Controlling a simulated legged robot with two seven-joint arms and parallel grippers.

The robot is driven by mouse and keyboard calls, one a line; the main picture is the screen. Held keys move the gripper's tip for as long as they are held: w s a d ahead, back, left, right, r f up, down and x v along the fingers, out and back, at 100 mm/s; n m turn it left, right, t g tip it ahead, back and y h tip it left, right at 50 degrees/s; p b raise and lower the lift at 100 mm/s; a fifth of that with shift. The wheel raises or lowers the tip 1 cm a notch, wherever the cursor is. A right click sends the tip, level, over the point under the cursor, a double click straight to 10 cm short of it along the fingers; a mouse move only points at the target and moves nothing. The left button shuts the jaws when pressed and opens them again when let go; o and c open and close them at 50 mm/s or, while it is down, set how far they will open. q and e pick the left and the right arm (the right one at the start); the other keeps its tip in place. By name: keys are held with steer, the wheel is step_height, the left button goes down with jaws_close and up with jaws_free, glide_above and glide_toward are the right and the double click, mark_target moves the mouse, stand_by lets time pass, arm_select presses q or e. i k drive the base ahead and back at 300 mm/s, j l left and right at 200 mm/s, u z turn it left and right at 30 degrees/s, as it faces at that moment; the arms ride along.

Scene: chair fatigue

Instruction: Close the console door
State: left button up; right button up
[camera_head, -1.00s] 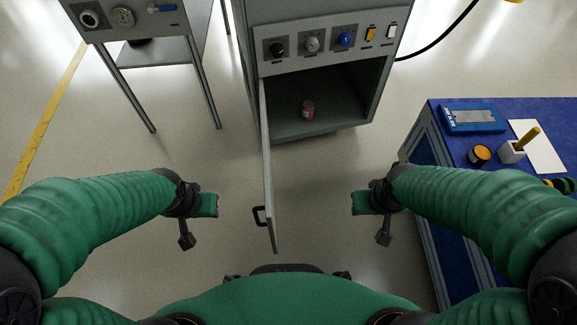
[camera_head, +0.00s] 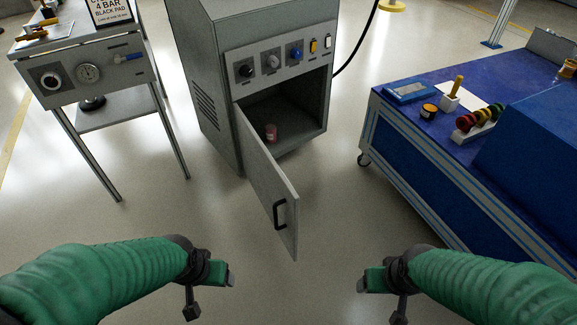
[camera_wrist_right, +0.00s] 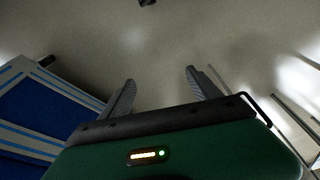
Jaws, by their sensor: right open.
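The grey console (camera_head: 207,75) stands at the upper middle of the head view. Its door (camera_head: 262,180) hangs open on the left side of the opening and swings out toward me. The door has a black handle (camera_head: 279,214) near its free edge. A red can (camera_head: 271,133) stands inside the console. My left gripper (camera_head: 231,275) is left of the door's lower end, apart from it; its jaws are too small to judge. My right gripper (camera_head: 363,281) is right of the door, apart from it. In the right wrist view its fingers (camera_wrist_right: 160,88) are spread and empty.
A blue workbench (camera_head: 420,165) on wheels stands at the right with several small items on top. A grey bench (camera_head: 100,75) with a gauge stands at the left. The floor (camera_head: 345,205) between the door and the workbench is clear.

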mark_target(279, 198)
steer(key=k+j, duration=0.75)
steer(key=i+j, duration=0.1)
steer(key=j, duration=0.4)
steer(key=i+j+u, duration=0.1)
steer(key=j, duration=0.35)
steer(key=i+j, duration=0.1)
steer(key=j, duration=0.4)
steer(key=i+j, duration=0.15)
steer(key=j, duration=0.3)
steer(key=i+l, duration=0.1)
steer(key=l, duration=0.35)
steer(key=l+u, duration=0.1)
steer(key=l, duration=0.35)
